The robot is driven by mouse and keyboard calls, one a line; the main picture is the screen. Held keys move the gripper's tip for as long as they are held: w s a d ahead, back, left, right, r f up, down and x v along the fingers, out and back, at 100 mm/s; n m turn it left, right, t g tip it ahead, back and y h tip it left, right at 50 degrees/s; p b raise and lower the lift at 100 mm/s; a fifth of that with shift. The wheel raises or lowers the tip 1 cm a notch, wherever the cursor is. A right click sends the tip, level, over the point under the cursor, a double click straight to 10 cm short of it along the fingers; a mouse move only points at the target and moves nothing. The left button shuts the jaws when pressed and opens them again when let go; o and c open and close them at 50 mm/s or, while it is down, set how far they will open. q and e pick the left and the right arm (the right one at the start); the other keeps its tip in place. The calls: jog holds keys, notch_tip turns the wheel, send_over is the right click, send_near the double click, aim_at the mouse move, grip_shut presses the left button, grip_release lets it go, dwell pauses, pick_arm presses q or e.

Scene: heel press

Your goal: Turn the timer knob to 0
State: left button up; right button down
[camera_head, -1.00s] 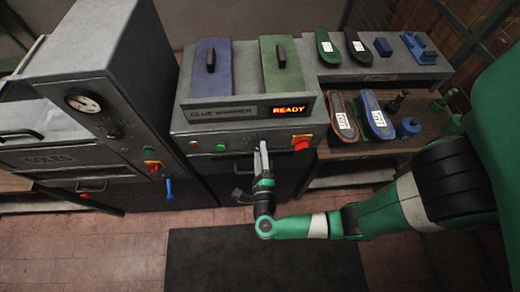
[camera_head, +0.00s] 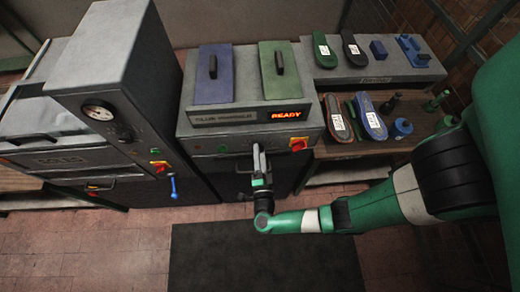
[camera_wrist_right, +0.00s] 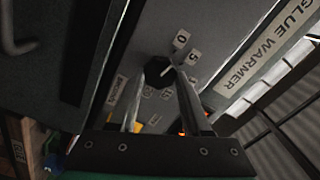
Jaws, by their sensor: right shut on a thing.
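The timer knob (camera_wrist_right: 157,70) is a dark, many-sided knob on the grey front of the glue warmer (camera_head: 200,146). In the right wrist view its light pointer mark faces up and right, toward the tags 0 (camera_wrist_right: 181,39) and 5 (camera_wrist_right: 194,57); I cannot tell exactly which it meets. My right gripper (camera_head: 258,150) is at the front panel, and its two fingers (camera_wrist_right: 160,78) are shut on the knob from both sides. In the head view the fingers hide the knob. My left gripper is not in view.
A red and yellow switch (camera_head: 298,144) sits just right of my gripper, below the lit READY display (camera_head: 286,114). The soles press (camera_head: 105,60) stands further left. Shoe soles (camera_head: 370,115) lie on the right bench. A dark mat (camera_head: 265,265) covers the floor.

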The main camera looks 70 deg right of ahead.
jog(key=shift+n, duration=0.4)
jog(key=shift+c, duration=1.8)
grip_release()
jog(key=b+v, duration=0.1)
jog(key=v, duration=1)
jog(key=shift+a, duration=0.3)
jog(key=shift+s, duration=0.1)
